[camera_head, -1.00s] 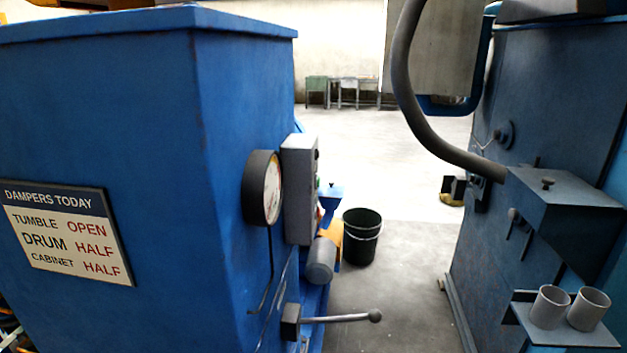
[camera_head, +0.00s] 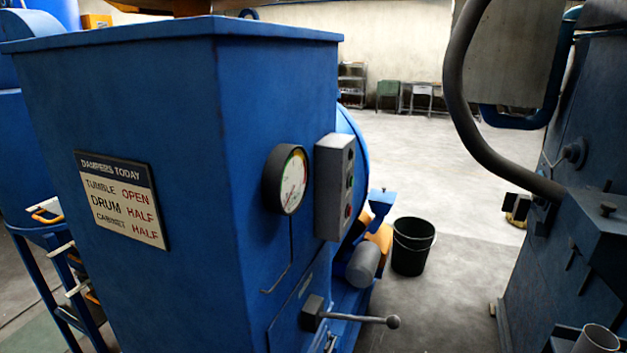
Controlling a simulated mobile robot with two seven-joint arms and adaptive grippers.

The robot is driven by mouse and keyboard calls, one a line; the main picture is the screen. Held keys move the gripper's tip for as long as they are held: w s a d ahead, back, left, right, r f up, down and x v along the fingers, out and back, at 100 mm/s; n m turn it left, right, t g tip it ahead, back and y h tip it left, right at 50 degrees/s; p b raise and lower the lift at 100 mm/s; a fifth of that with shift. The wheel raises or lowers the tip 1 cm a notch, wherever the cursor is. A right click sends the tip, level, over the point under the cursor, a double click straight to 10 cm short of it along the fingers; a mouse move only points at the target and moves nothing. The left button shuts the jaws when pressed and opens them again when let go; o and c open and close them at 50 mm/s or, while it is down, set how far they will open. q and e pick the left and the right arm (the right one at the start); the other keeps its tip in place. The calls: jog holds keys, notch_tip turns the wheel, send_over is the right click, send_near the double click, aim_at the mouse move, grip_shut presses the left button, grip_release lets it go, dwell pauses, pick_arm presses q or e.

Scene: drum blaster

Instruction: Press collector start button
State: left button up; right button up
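A tall blue cabinet (camera_head: 130,90), apparently the collector, fills the left and middle of the head view. A grey control box (camera_head: 327,190) is mounted on its right-hand face. The box's front is seen at a steep angle, with a dark knob or button (camera_head: 350,156) at the top, a small green button (camera_head: 350,181) in the middle and a small red button (camera_head: 348,211) low down. Their labels cannot be read. A round dial gauge (camera_head: 291,183) sits left of the box. Neither of my grippers is in view, and nothing touches the box.
A lever with a ball end (camera_head: 392,321) sticks out to the right below the box. A black bucket (camera_head: 412,246) stands on the floor behind. A blue machine with a thick hose (camera_head: 462,115) stands at right. Grey floor (camera_head: 455,290) lies open between. A sign (camera_head: 122,200) hangs on the cabinet.

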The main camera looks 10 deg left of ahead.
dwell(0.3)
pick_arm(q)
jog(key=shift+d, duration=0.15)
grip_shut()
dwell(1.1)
